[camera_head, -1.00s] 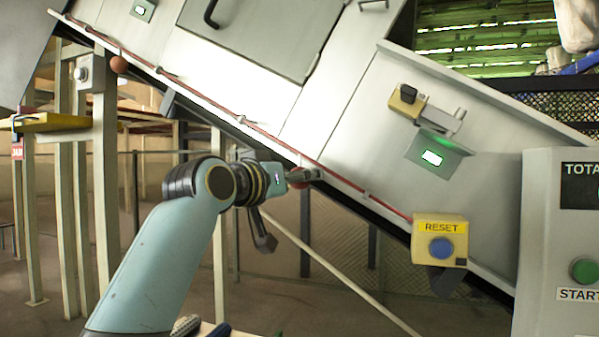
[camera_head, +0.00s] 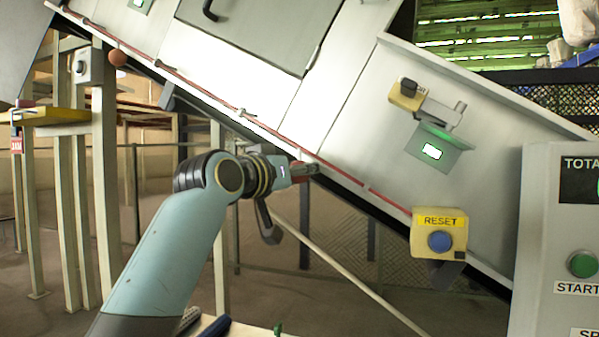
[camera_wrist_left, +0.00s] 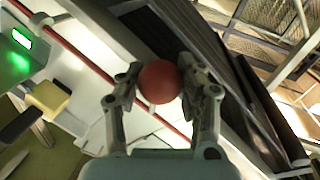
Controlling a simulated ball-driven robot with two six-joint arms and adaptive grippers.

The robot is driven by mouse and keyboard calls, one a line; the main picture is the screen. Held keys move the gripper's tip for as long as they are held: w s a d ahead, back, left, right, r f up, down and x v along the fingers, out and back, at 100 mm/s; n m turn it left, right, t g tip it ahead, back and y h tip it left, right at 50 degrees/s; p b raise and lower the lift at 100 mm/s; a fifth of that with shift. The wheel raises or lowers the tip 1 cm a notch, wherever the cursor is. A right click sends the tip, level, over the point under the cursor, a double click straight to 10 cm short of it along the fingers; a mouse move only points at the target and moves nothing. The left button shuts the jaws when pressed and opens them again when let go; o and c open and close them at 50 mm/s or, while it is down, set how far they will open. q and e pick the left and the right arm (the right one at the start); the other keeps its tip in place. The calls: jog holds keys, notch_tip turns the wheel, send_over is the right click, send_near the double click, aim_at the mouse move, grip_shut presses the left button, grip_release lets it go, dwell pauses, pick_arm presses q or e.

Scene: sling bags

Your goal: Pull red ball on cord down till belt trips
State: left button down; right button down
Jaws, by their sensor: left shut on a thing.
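The red ball (camera_wrist_left: 160,82) sits between the two fingers of my left gripper (camera_wrist_left: 162,84) in the left wrist view. The fingers are shut on it from both sides. In the head view my left gripper (camera_head: 308,170) is at the lower edge of the sloping conveyor housing, and its fingers mostly hide the ball. The red cord (camera_head: 205,88) runs along that sloping edge and also shows in the wrist view (camera_wrist_left: 72,55). Another reddish ball (camera_head: 118,57) hangs farther up the cord, at the upper left. My right gripper is not in view.
A yellow RESET box with a blue button (camera_head: 440,241) is mounted lower right along the housing. A grey control panel (camera_head: 540,220) with a green START button stands at the right. A yellow-grey switch bracket (camera_head: 408,95) is above. Posts and rails stand below the conveyor.

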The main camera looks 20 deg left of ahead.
pick_arm(q)
jog(key=shift+f, duration=0.15)
notch_tip(320, 180, down, 4)
jog(key=shift+f+b, duration=0.1)
jog(key=shift+b, duration=0.9)
jog(key=c, duration=0.7)
grip_release()
jog(key=shift+c, duration=0.2)
jog(key=shift+s+r, duration=0.1)
jog(key=shift+r, duration=0.1)
jog(key=v, duration=1.1)
jog(key=shift+s+a, duration=0.2)
jog(key=shift+s, duration=0.2)
